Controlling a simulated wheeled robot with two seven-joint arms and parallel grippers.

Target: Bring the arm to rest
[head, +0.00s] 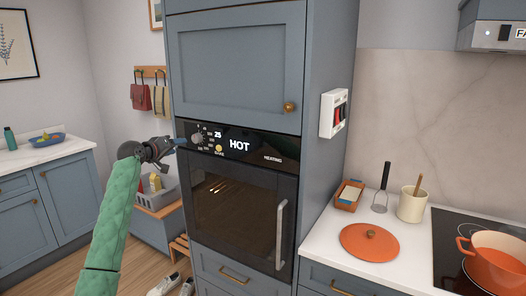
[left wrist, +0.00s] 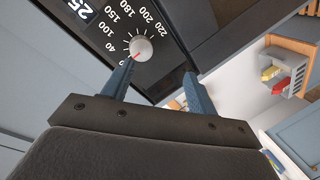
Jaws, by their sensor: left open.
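My left gripper (head: 178,143) is at the left end of the oven's control panel (head: 240,146). In the left wrist view its two blue fingers (left wrist: 159,70) stand apart with nothing between them. The round oven knob (left wrist: 141,49) is just beyond the left fingertip, with a gap or slight overlap that I cannot judge. The knob's red mark points down and left in that view. In the head view the knob (head: 197,138) is just right of the gripper. The panel reads HOT, 25 and HEATING. My right gripper is not in view.
The oven door (head: 240,205) is shut, with a vertical handle (head: 281,234). A grey crate (head: 160,190) stands on a low bench behind my left arm. Shoes (head: 165,284) lie on the floor. An orange pot (head: 495,262) stands on the hob at right.

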